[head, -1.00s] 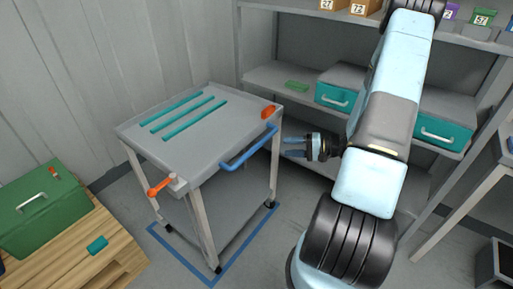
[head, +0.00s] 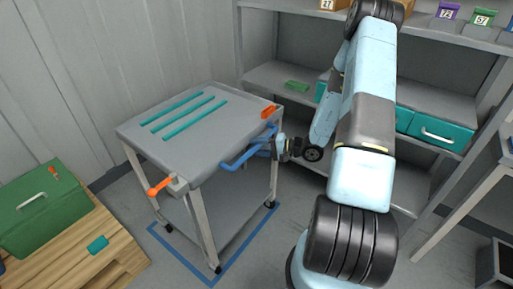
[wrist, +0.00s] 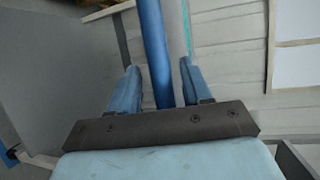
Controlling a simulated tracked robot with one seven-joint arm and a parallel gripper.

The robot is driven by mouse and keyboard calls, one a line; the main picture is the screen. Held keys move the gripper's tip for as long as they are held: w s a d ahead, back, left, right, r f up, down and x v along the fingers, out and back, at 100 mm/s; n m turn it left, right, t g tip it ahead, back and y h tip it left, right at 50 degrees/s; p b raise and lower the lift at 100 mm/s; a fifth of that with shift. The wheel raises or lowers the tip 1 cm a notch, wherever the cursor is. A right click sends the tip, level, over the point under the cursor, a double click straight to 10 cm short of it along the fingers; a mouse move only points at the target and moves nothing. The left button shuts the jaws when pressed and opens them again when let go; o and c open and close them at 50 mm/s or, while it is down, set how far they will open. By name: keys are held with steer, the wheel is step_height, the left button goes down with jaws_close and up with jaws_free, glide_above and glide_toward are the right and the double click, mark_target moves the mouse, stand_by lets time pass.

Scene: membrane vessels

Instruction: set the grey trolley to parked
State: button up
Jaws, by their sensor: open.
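The grey trolley (head: 222,118) stands upright in the middle left of the head view. Its visible feet are within or near the blue floor outline (head: 245,244); the outline's far side is hidden. A blue bar handle (head: 240,161) runs along its right front edge. An orange lever (head: 160,186) sits at its front left corner, and an orange part (head: 269,112) lies at its right corner.
A shelf unit (head: 285,75) with teal drawers (head: 440,132) stands behind and right of the trolley. A green case (head: 42,208) sits on a wooden pallet (head: 85,262) at the left. A wall is close behind the trolley.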

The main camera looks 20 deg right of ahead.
steer(key=shift+w+a+f, duration=0.1)
steer(key=shift+w+a, duration=0.05)
steer(key=shift+a, duration=0.25)
jaws_close()
steer(key=shift+d, duration=0.1)
stand_by(0.3)
